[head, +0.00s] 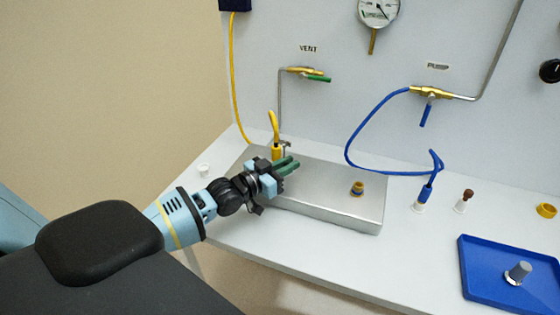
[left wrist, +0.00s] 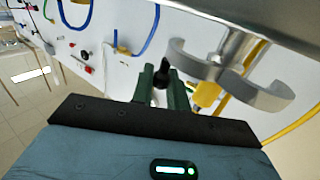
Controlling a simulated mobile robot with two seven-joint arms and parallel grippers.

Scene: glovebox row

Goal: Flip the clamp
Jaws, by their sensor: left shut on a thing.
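The clamp is a grey, open C-shaped metal piece (left wrist: 265,95) beside a yellow hose fitting in the left wrist view. In the head view only a small grey part of it (head: 287,145) shows behind my fingers. A black-tipped lever (left wrist: 162,74) stands between my green fingers. My left gripper (head: 291,163) is at the back left of the metal box, shut on this black lever; it also shows in the left wrist view (left wrist: 164,88). How the lever joins the clamp is hidden. My right gripper is not in view.
The steel box (head: 340,212) carries a brass port (head: 357,188). A yellow fitting (head: 276,154) stands close behind my gripper. A blue hose (head: 352,135) loops to the right. A blue tray (head: 480,290) lies at the front right.

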